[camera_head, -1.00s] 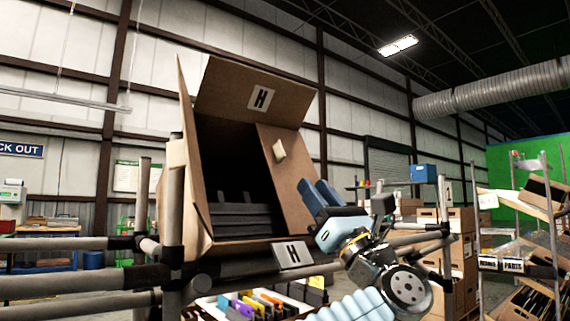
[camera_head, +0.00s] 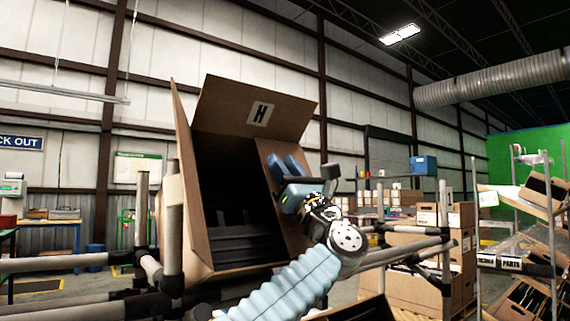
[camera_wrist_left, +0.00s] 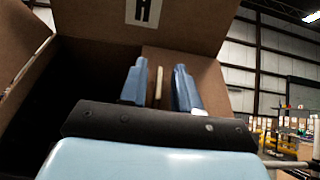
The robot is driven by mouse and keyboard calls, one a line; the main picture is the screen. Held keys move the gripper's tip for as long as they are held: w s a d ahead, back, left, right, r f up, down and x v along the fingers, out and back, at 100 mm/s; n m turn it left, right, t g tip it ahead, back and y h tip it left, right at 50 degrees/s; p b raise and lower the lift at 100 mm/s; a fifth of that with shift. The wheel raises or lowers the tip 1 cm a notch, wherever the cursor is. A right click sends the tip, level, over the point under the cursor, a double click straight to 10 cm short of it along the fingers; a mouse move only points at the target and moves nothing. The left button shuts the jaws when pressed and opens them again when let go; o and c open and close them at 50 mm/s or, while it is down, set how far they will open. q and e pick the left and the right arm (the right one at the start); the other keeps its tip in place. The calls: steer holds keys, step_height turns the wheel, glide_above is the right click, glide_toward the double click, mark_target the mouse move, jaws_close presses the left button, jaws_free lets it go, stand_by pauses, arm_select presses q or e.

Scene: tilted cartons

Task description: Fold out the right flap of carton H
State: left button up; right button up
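Carton H (camera_head: 245,225) is a tilted brown carton with a dark, open inside. Its upper flap (camera_head: 225,105), with an H label, stands up and out; its left flap (camera_head: 182,150) also stands out. The right flap (camera_head: 296,232) slants along the right side of the opening, partly behind my left gripper (camera_head: 286,167). In the left wrist view, a thin beige tab (camera_wrist_left: 158,82) on the right flap (camera_wrist_left: 209,84) lies between my left gripper's (camera_wrist_left: 155,80) two blue fingers. The fingers are apart, with gaps beside the tab. My right gripper is not in view.
Grey pipe rails (camera_head: 60,262) and posts stand at the left of the carton. More rails (camera_head: 415,250) and stacked cartons (camera_head: 462,235) are at the right. A brown cardboard edge (camera_head: 362,310) shows low in front.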

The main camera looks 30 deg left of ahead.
arm_select(q)
jaws_close()
stand_by(1.4)
